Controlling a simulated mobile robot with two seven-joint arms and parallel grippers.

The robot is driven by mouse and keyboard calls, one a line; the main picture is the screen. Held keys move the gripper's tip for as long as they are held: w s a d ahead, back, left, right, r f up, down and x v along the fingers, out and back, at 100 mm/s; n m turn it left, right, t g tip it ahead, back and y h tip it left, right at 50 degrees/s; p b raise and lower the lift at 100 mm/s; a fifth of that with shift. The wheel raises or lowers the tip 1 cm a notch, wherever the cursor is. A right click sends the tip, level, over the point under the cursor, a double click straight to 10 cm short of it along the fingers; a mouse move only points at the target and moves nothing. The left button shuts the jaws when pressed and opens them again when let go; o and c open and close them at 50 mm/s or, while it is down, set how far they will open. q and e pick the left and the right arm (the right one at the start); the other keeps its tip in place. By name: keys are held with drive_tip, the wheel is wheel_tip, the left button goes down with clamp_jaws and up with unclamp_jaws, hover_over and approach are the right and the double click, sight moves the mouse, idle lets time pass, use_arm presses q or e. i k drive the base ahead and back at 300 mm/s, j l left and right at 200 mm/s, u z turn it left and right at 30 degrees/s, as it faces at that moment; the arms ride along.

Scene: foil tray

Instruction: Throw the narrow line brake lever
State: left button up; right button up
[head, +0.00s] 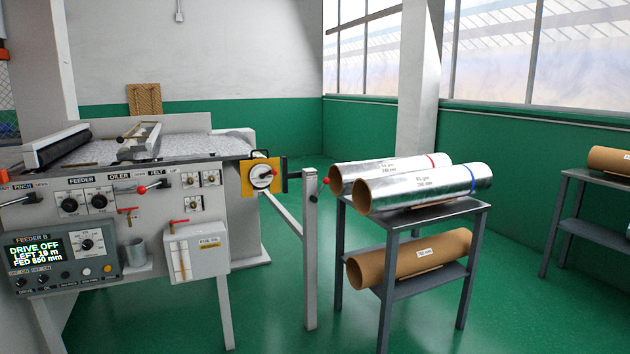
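No label reading narrow line brake shows, so I cannot tell for sure which lever it is. A short lever with a red knob (325,181) sticks out by the top of a grey post (310,250), right of the feeder machine. A third red-knobbed lever (5,176) is at the left picture edge near the PINCH label. A yellow plate (247,178) with a round white hub (262,176) is at the machine's right end. Neither of my grippers is in view.
A control box (112,262) reads DRIVE OFF, LEFT 19 m, FED 850 mm. A metal cup (135,252) and a white box (197,250) are beside it. A grey rack (472,213) holds two foil rolls (440,188) and a brown core (410,256). Green floor lies open behind and right.

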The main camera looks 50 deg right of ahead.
sight(326, 180)
drive_tip(key=l+u, duration=0.35)
drive_tip(key=l, duration=1.2)
drive_tip(key=k+l+u, duration=0.1)
drive_tip(key=l, duration=1.45)
